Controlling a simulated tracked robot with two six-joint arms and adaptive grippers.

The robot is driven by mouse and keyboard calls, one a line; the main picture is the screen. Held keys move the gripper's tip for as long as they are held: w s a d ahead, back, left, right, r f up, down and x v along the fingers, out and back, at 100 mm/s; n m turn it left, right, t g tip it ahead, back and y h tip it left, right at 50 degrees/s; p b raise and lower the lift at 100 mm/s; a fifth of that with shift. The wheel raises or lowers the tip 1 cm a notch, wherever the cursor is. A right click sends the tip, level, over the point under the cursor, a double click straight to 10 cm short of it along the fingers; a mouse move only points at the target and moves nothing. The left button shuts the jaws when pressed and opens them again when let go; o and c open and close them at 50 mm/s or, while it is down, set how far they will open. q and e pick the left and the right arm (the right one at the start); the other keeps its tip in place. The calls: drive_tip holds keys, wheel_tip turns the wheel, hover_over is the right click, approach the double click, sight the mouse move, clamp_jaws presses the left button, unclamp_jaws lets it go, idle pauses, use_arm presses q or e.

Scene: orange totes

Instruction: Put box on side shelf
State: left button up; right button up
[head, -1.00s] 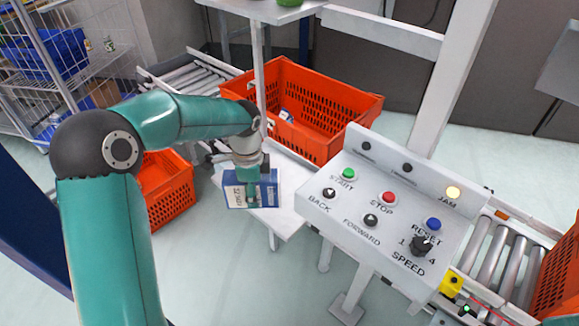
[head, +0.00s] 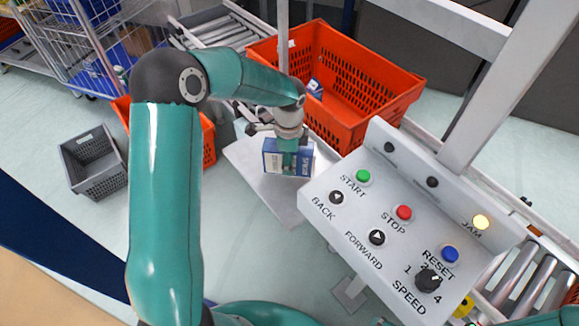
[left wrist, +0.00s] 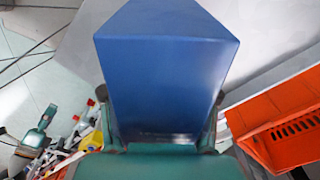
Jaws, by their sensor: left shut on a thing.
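The blue and white box (head: 273,156) is at my left gripper (head: 288,161), which is shut on it. In the left wrist view the box (left wrist: 165,75) fills the middle as a plain blue block between the fingers (left wrist: 162,135). In the head view the box appears over the grey side shelf (head: 262,186), left of the control panel. I cannot tell whether it touches the shelf surface. The gripper hides part of the box. My right gripper is not in view.
A large orange tote (head: 345,85) with a small blue item (head: 315,87) stands behind the shelf. The control panel (head: 400,215) with its buttons is close on the right. Another orange tote (head: 209,140) and a grey crate (head: 93,163) are at left.

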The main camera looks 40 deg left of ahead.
use_arm(q)
drive_tip(key=shift+s+f, duration=0.1)
drive_tip(key=shift+f, duration=1.6)
drive_tip(key=shift+f, duration=0.1)
drive_tip(key=o, duration=1.4)
drive_tip(key=shift+o, duration=0.2)
wheel_tip(320, 180, up, 12)
drive_tip(key=shift+r, duration=0.1)
